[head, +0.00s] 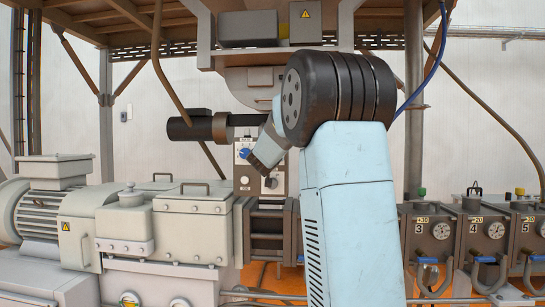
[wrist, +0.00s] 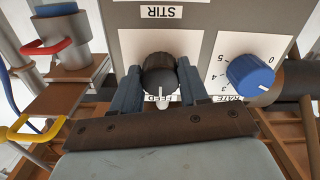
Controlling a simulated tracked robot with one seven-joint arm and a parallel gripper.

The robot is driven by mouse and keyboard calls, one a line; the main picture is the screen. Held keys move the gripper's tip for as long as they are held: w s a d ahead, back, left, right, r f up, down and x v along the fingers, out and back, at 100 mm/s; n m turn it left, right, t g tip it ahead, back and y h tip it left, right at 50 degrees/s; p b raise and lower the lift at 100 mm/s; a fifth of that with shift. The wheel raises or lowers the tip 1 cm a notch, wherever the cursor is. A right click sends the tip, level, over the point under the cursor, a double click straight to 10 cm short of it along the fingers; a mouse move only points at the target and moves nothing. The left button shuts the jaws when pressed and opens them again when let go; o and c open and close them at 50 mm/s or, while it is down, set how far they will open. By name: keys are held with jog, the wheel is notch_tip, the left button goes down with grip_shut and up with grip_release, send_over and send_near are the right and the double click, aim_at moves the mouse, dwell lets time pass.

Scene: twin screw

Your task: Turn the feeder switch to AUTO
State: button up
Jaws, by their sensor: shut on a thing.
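The feeder switch, a black round knob (wrist: 160,72) with a white pointer mark, sits on a white plate labelled FEED in the wrist view. Its pointer faces the bottom of that picture, where lettering is partly covered. I cannot read an AUTO mark. My gripper (wrist: 160,88) has one finger on each side of the knob and is shut on it. In the head view my gripper (head: 262,160) is against the control panel (head: 277,139) and hides the switch.
A blue RATE knob (wrist: 250,73) is close beside the right finger. The STIR label (wrist: 162,12) is at the top of the wrist view. A lower panel knob (head: 271,183) is below my gripper. A dark cylinder (head: 190,126) juts out left of the panel.

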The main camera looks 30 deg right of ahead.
jog(key=shift+c, duration=0.7)
jog(key=shift+d, duration=0.2)
jog(key=shift+c, duration=0.5)
jog(key=shift+a, duration=0.1)
jog(key=m, duration=1.1)
jog(key=shift+a+m, duration=0.1)
jog(key=shift+m, duration=0.3)
jog(key=shift+f, duration=0.1)
